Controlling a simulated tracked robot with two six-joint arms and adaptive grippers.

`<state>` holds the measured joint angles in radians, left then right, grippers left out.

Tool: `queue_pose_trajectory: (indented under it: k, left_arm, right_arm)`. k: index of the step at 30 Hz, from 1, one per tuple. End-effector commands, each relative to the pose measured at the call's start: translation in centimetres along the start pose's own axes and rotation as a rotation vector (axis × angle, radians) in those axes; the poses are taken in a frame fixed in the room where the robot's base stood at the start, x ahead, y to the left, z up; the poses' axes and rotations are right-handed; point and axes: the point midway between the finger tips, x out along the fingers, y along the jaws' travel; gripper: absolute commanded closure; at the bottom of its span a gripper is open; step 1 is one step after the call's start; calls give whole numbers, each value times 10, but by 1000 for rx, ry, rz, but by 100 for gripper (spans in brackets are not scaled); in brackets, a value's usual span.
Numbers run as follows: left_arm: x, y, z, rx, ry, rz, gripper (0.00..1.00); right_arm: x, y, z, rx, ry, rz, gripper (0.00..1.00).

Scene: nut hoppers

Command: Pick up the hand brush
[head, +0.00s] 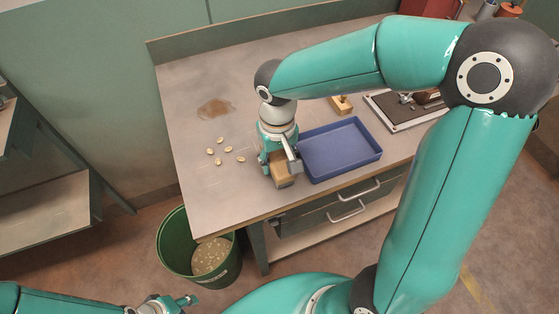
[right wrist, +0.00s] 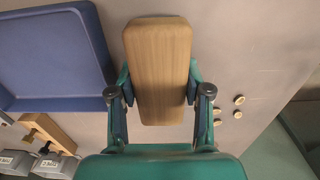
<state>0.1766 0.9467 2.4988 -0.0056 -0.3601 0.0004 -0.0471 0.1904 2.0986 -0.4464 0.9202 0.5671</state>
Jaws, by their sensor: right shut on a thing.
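The hand brush (head: 283,172) has a pale wooden back and is at the front part of the worktop, just left of the blue tray. In the right wrist view the brush (right wrist: 158,65) is a long wooden block with rounded corners. My right gripper (head: 278,160) points down and is shut on it, one finger on each long side.
The blue tray (head: 342,176) is empty. Several nuts (head: 218,161) lie loose left of the brush, near a brown stain (head: 215,108). A green bin (head: 173,243) stands below the front edge. A wooden piece (head: 341,105) and a framed board (head: 397,121) are behind the tray.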

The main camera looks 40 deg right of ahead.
Motion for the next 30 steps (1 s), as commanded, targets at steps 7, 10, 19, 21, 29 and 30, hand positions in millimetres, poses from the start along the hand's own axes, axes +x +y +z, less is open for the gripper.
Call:
queue_pose_trajectory:
  k: [7,10,19,21,29,30]
  left_arm:
    - [-2,1,0,0,0,0,60]
    - [-3,1,0,0,0,0,60]
    - [-8,3,0,0,0,0,60]
    - [-9,3,0,0,0,0,60]
    - [-10,4,0,0,0,0,60]
    - [-10,4,0,0,0,0,60]
  right_arm:
    - [-47,0,-1,1,8,-3,92]
    - [-76,0,-1,-1,9,-5,92]
    - [-152,0,0,0,5,-3,92]
    - [-164,0,0,-1,4,-3,92]
    - [-186,1,0,1,1,-2,92]
    - [-186,1,1,1,0,-1,92]
